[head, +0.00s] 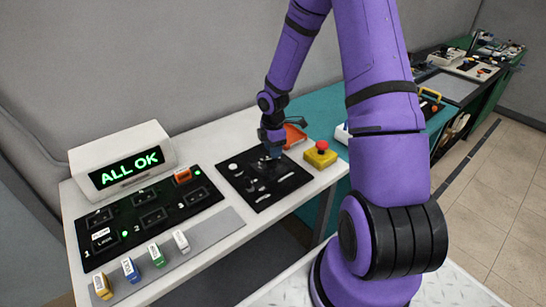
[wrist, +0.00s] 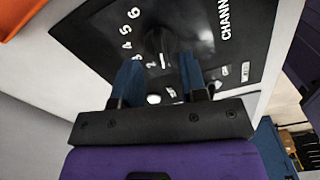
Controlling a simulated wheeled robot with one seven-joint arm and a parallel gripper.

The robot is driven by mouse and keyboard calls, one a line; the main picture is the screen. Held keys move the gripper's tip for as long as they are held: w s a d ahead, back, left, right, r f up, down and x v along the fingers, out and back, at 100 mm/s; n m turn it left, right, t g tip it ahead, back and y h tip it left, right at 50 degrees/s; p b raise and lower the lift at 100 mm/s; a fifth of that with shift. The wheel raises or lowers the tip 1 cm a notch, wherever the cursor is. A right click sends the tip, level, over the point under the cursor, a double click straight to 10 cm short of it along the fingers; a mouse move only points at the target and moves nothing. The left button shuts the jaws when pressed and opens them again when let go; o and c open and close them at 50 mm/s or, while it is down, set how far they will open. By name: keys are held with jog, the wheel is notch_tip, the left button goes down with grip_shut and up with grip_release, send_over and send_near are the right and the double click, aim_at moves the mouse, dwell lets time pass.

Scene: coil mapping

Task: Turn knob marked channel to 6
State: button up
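The channel knob (wrist: 160,44) is a round black knob on a black panel (wrist: 95,40) in the wrist view. White digits run around it, with 6 at the upper left, then 5, 4 and smaller ones below. A white pointer line on the knob points down in the picture, near the low digits; the exact digit is hard to read. My gripper (wrist: 160,62) has two blue fingers, open, one on each side of the knob's lower part. Contact is not visible. In the head view my gripper (head: 272,152) is over the panel (head: 262,196) and hides the knob.
A yellow box with a red button (head: 320,154) stands right of the panel, and an orange object (head: 294,136) lies behind it. On the left are an "ALL OK" display (head: 122,165) and a black slot panel (head: 118,240) with several coloured blocks in front.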

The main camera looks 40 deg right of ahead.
aim_at(272, 161)
jog(key=shift+f, duration=1.8)
jog(key=shift+c, duration=0.4)
grip_shut()
